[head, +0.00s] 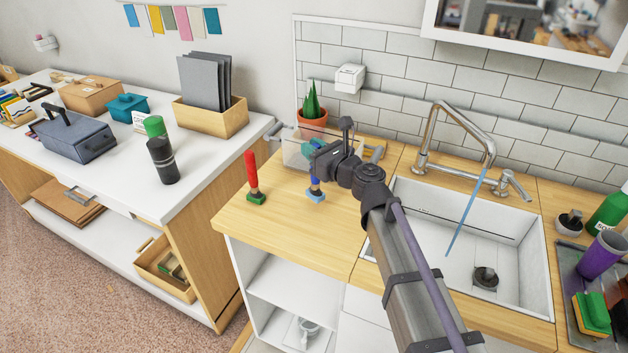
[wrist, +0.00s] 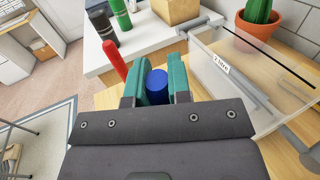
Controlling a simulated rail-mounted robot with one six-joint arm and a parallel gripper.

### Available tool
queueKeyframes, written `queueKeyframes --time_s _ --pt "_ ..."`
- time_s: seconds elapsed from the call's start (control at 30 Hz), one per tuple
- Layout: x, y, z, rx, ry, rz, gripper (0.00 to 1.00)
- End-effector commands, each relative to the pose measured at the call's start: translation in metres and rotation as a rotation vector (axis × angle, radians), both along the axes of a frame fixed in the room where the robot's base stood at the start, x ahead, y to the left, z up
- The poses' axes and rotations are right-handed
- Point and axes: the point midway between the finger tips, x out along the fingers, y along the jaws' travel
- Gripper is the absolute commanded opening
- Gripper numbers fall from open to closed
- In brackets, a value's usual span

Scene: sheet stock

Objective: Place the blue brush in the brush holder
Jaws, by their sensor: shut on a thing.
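The blue brush (head: 316,187) is upright over the wooden counter, its handle up and its pale blue foot down. I cannot tell whether the foot touches the wood. My gripper (head: 315,174) is shut on its handle from above. In the wrist view the round blue handle end (wrist: 157,87) shows between the teal fingers of my gripper (wrist: 157,92); the rest of the brush is hidden. A clear open box (head: 296,150), which may be the brush holder, stands behind my gripper. In the wrist view the box (wrist: 235,90) is at the right, with a small white label.
A red brush (head: 252,180) with a green foot stands upright to the left; it also shows in the wrist view (wrist: 114,62). A potted cactus (head: 312,118) is behind the box. The sink (head: 460,240) is to the right. The counter's front left is clear.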

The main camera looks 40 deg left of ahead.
Motion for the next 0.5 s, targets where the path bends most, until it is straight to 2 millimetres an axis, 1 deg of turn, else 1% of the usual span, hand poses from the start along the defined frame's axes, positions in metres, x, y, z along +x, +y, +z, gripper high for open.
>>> queueKeyframes --time_s 0.03,0.1,0.13,0.3,0.37,0.5 --pt "0.000 0.000 -0.006 0.000 0.000 0.000 0.00" --pt "0.000 0.000 -0.005 0.000 0.000 0.000 0.00" --pt "0.000 0.000 -0.008 0.000 0.000 0.000 0.00" --pt "0.000 0.000 -0.043 0.000 0.000 0.000 0.00" --pt "0.000 0.000 -0.044 0.000 0.000 0.000 0.00" --pt "0.000 0.000 -0.038 0.000 0.000 0.000 0.00"
